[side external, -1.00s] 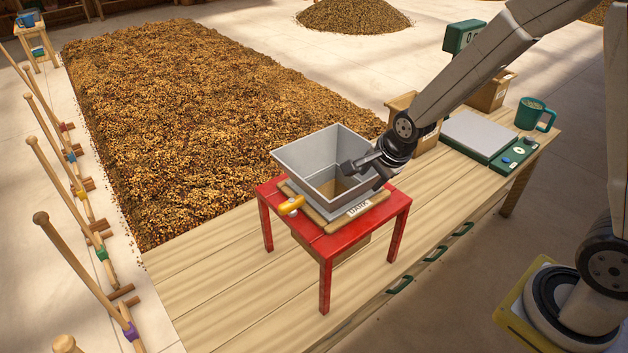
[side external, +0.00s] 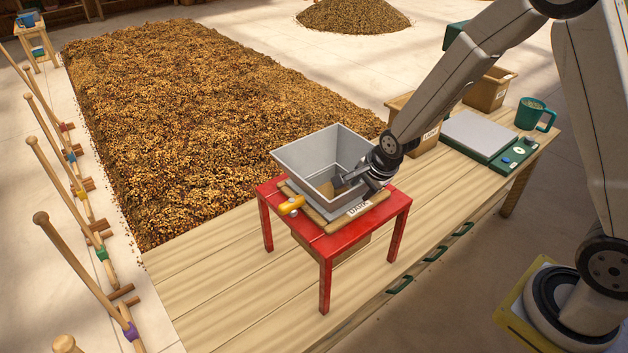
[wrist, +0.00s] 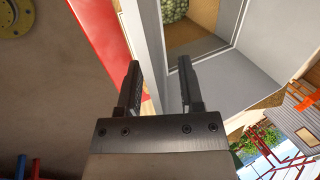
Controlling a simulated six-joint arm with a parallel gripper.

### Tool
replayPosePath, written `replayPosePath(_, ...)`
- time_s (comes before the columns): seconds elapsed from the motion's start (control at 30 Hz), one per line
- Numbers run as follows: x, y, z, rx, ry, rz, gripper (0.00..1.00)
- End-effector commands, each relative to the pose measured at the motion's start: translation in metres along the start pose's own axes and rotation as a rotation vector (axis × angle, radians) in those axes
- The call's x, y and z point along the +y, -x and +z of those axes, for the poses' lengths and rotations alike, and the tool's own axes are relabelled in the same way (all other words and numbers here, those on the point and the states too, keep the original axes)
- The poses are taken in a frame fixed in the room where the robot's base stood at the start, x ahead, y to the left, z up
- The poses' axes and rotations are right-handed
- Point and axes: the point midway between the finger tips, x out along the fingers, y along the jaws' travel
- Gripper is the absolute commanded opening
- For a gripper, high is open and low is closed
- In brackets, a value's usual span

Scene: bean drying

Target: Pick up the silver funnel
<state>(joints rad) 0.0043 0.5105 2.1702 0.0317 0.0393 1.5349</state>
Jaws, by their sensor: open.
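The silver funnel (side external: 310,158) is a square, wide-mouthed hopper. It sits upright on a wooden board on the red stool (side external: 335,244), with a yellow handle (side external: 291,205) at its front left. My gripper (side external: 357,180) is at the funnel's right side, by the rim. In the wrist view my gripper (wrist: 159,68) is open, its two dark fingers apart. The pale rim of the silver funnel (wrist: 152,45) appears between the fingers, with the right finger over the inner side. I cannot tell whether either finger touches it. My gripper hides part of the funnel's right wall.
The stool stands on a wooden table (side external: 215,285). A large bean bed (side external: 200,120) lies behind. The table's left part is clear.

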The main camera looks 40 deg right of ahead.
Motion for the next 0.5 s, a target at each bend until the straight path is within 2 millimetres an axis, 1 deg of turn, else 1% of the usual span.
replayPosePath(0.37, 0.0000, 0.0002, 0.0000, 0.000, 0.000, 0.000, 0.48)
replayPosePath(0.4, 0.0001, 0.0002, 0.0000, 0.000, 0.000, 0.000, 0.45)
replayPosePath(0.47, 0.0001, 0.0003, 0.0000, 0.000, 0.000, 0.000, 0.26)
replayPosePath(0.5, 0.0001, 0.0003, 0.0000, 0.000, 0.000, 0.000, 0.13)
